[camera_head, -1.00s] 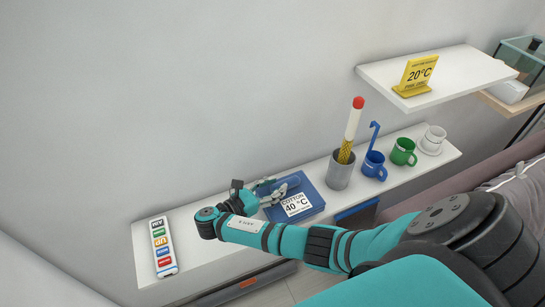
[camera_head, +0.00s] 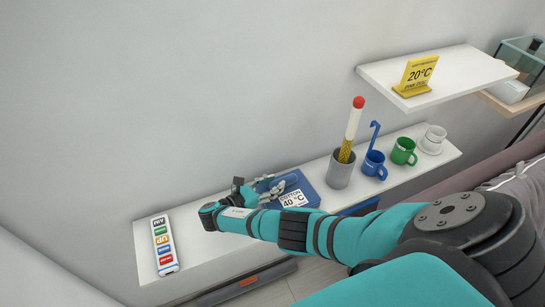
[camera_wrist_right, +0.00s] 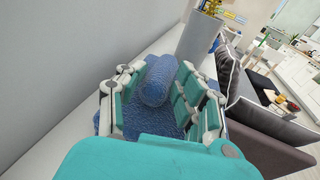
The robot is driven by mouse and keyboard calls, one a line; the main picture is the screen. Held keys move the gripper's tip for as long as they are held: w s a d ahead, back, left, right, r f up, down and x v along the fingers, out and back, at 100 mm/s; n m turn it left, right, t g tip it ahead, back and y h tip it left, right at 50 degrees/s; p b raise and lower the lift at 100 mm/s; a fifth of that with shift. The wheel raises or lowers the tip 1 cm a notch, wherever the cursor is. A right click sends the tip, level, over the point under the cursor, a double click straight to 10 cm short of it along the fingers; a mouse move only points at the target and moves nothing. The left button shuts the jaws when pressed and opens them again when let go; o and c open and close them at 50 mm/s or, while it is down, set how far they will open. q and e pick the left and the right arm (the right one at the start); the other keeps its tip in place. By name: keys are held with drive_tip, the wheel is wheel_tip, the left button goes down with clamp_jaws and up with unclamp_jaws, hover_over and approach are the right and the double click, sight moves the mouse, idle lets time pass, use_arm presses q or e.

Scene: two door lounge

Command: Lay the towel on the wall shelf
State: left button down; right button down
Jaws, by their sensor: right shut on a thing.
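The blue towel (camera_head: 311,192) is a flat square with a small roll on top and a white "COTTON 40 °C" label. In the head view it is over the long lower wall shelf (camera_head: 205,236); I cannot tell whether it touches the shelf. My right gripper (camera_head: 273,187) is shut on the towel's roll. In the right wrist view the roll of the towel (camera_wrist_right: 157,84) lies between the teal finger pads. The upper wall shelf (camera_head: 440,72) is at the right and bears a yellow "20°C" sign (camera_head: 415,75). My left gripper is out of view.
On the lower shelf, a grey cup (camera_head: 340,173) with a tall red-tipped stick and several mugs, including a green one (camera_head: 403,151), stand right of the towel. A white strip of coloured labels (camera_head: 163,245) lies at the left end.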

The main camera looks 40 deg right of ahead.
drive_tip(key=c, duration=0.8)
unclamp_jaws()
drive_tip(key=shift+c, duration=0.2)
drive_tip(key=shift+a, duration=0.55)
drive_tip(key=a, duration=0.3)
drive_tip(key=a+r+b, duration=0.1)
drive_tip(key=a, duration=0.7)
drive_tip(key=shift+s+r+b, duration=0.2)
drive_tip(key=shift+r+b, duration=0.15)
drive_tip(key=shift+r, duration=0.05)
drive_tip(key=shift+d, duration=0.1)
